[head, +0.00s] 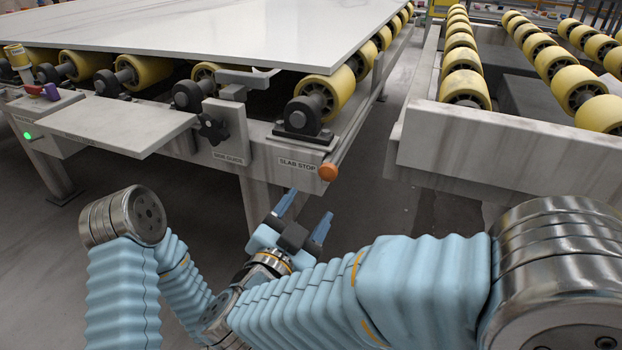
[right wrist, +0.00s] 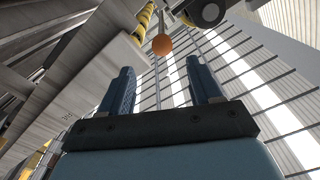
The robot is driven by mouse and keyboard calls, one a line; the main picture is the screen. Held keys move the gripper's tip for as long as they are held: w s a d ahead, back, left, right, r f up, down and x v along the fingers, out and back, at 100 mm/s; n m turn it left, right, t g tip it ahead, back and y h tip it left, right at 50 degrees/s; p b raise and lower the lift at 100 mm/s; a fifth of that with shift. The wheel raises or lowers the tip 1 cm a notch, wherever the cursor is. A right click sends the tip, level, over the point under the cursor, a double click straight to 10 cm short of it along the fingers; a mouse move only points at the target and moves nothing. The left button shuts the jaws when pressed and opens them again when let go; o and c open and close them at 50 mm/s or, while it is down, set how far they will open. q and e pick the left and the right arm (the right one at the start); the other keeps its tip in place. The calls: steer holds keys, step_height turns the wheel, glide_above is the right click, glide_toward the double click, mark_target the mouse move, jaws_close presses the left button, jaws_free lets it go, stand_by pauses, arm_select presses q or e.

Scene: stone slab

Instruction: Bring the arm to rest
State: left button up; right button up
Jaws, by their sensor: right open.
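My right arm reaches in from the right of the head view, in light blue ribbed covers. Its gripper (head: 304,214) is in the lower middle, open and empty, just below and in front of the conveyor frame. In the right wrist view the two dark blue fingers (right wrist: 163,82) stand apart with nothing between them. The orange knob (head: 328,172) of the slab stop is above and slightly right of the fingers, apart from them; it also shows in the right wrist view (right wrist: 162,44). My left arm shows at the left; its gripper is not visible.
A large pale stone slab (head: 230,32) lies on yellow rollers (head: 325,95) of the conveyor. A small side shelf (head: 120,125) and a dark handle (head: 212,128) stick out at its front. A second roller conveyor (head: 480,150) stands right, with a gap between. Floor below is clear.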

steer(key=w+d+f+n+g+y+p, duration=0.2)
steer(key=w+d+f, duration=0.1)
steer(key=f, duration=0.4)
steer(key=w+d+f+n+g+y+p, duration=0.1)
steer(key=w+d+f+n+g+y, duration=0.1)
steer(key=w+f, duration=0.35)
steer(key=w+d+f+n+g+y+p, duration=0.1)
steer(key=d+f+n+y+p, duration=0.15)
steer(key=f, duration=0.65)
steer(key=s+d+f+g+y, duration=0.1)
steer(key=s+d+f+g, duration=0.15)
steer(key=f, duration=0.25)
steer(key=s+d+f+g, duration=0.2)
steer(key=s+f+g, duration=0.15)
steer(key=f, duration=0.25)
steer(key=s+d+f+g+y+p, duration=0.1)
steer(key=s+d+f+g, duration=0.1)
steer(key=s, duration=0.5)
steer(key=s+d+f+g+y+p, duration=0.1)
steer(key=s+f+g, duration=0.2)
steer(key=s, duration=0.4)
steer(key=shift+d+f+n, duration=0.35)
steer(key=shift+d+f, duration=0.05)
steer(key=shift+f, duration=0.3)
steer(key=shift+w, duration=0.1)
